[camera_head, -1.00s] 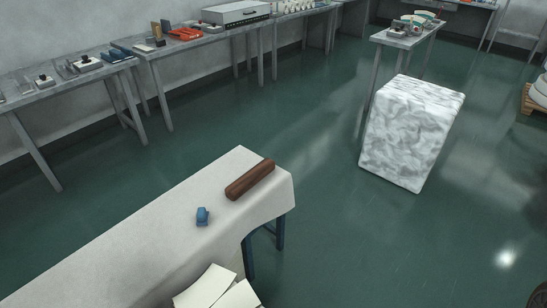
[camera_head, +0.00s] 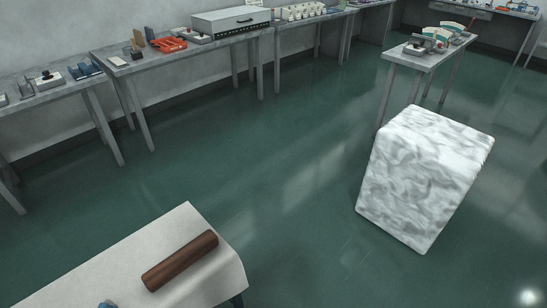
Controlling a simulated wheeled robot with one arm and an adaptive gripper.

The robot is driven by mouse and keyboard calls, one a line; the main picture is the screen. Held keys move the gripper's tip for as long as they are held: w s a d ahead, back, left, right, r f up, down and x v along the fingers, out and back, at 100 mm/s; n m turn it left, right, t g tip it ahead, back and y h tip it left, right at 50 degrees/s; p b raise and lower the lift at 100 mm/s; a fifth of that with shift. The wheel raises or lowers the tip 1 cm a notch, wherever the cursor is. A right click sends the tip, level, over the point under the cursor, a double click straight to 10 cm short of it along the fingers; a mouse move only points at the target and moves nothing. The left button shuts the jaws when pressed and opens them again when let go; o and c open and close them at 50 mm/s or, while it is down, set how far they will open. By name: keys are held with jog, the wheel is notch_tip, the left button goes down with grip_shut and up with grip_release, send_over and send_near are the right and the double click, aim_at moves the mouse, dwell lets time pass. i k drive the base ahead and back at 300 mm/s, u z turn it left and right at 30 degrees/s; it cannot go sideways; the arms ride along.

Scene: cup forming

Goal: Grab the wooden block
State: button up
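A dark brown wooden piece (camera_head: 181,261), long and rounded like a roller, lies on the cloth-covered table (camera_head: 140,247) at the lower left. It lies at a slant close to the table's far right end. It is the clearest wooden thing in view, but I cannot tell whether it is the named block. A small brown upright piece (camera_head: 138,39) stands on the wall bench and may also be wood. My gripper is not in view.
A small blue object (camera_head: 107,304) is cut off at the bottom edge. A large white-grey marbled block (camera_head: 424,180) stands on the floor at the right. Benches (camera_head: 165,57) with tools line the left wall. Green floor (camera_head: 290,180) is clear between them.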

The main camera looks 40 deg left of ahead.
aim_at(156, 278)
jog(key=i, duration=1.65)
jog(key=u, duration=4.5)
jog(key=i, duration=1)
